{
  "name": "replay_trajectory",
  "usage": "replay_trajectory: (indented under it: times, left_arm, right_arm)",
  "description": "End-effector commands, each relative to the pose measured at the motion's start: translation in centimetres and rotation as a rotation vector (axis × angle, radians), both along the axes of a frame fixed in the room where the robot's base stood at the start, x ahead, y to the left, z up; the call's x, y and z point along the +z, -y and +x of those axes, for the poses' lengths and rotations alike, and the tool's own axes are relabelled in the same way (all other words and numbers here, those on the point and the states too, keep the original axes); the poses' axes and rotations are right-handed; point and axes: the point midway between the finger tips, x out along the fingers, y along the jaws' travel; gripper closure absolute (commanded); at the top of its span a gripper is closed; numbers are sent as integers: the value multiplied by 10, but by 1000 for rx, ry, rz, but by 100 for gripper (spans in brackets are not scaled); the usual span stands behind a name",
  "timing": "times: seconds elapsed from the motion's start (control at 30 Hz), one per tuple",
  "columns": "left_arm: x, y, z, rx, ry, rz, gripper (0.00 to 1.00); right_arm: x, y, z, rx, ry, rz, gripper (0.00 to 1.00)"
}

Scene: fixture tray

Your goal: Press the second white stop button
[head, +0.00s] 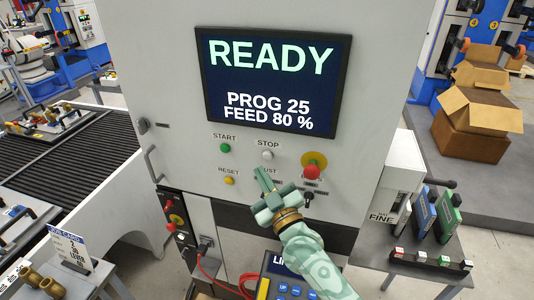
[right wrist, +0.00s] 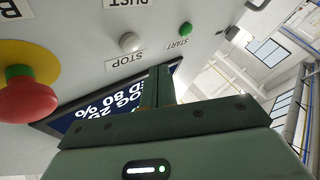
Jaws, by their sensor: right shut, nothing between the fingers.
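A white button (head: 268,155) sits on the grey machine panel under the label STOP, to the right of the green START button (head: 225,148). In the right wrist view the white button (right wrist: 130,42) shows upside down with its label. No other white button is visible; the spot below the partly covered label "UST" is hidden by my gripper. My right gripper (head: 262,172) is shut and empty, its fingertips just below the white button in the head view. Its fingers (right wrist: 160,86) appear apart from the button in the right wrist view. My left gripper is not in view.
A red mushroom button (head: 311,172) on a yellow base is close to the right of my gripper. A yellow RESET button (head: 229,181) is at its left. A screen (head: 270,82) above reads READY, PROG 25, FEED 80 %. A black knob (head: 308,196) sits below the red button.

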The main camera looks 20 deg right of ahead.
Motion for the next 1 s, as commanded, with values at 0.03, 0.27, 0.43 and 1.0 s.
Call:
replay_trajectory:
  times: [0.03,0.27,0.43,1.0]
  left_arm:
    - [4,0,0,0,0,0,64]
    - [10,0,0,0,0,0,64]
    - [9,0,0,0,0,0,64]
    - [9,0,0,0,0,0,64]
  right_arm:
    - [2,-3,-4,1,-2,2,100]
    - [1,-12,-17,1,0,2,100]
    - [0,-12,-17,1,1,1,100]
    - [-7,-18,-25,40,-44,-31,100]
